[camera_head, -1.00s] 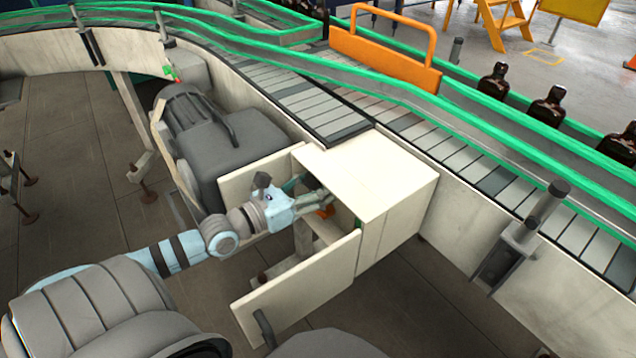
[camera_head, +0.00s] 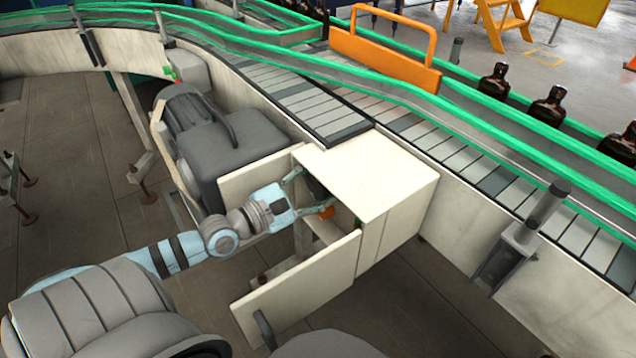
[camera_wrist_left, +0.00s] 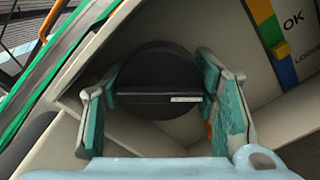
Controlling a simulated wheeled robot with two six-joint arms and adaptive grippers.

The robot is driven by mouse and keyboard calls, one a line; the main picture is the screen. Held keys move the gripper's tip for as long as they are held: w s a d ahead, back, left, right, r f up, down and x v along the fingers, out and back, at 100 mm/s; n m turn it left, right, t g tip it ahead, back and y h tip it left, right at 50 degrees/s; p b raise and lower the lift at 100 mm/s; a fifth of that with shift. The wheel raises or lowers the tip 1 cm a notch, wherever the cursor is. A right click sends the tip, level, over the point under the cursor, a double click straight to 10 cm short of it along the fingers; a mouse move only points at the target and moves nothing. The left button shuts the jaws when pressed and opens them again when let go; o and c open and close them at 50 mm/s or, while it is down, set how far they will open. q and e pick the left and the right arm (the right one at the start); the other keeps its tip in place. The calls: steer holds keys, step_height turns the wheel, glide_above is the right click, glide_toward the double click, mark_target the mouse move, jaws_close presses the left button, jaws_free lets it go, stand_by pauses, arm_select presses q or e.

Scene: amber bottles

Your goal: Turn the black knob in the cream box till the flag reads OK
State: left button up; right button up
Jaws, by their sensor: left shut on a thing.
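The cream box (camera_head: 372,178) stands open beside the conveyor, its doors swung out. The round black knob (camera_wrist_left: 155,75) sits inside it, with a raised bar across its face and a small white mark on the bar. My left gripper (camera_head: 314,191) reaches into the box and is shut on the knob, one finger on each side, as the left wrist view shows. The label plate (camera_wrist_left: 291,31) at upper right reads OK, with a partly cut-off word below it. My right gripper is not in view.
An open door (camera_head: 296,290) juts out in front of my left wrist, another panel (camera_head: 240,182) behind it. A grey motor (camera_head: 232,145) stands behind the arm. Green-railed conveyor (camera_head: 420,140) runs behind the box; amber bottles (camera_head: 548,106) stand at the right.

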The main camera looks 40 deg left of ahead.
mark_target(310, 189)
arm_select(q)
steer(key=shift+m, duration=0.7)
steer(key=o, duration=0.9)
steer(key=v, duration=0.7)
steer(key=shift+s, duration=0.25)
steer(key=shift+a, duration=0.1)
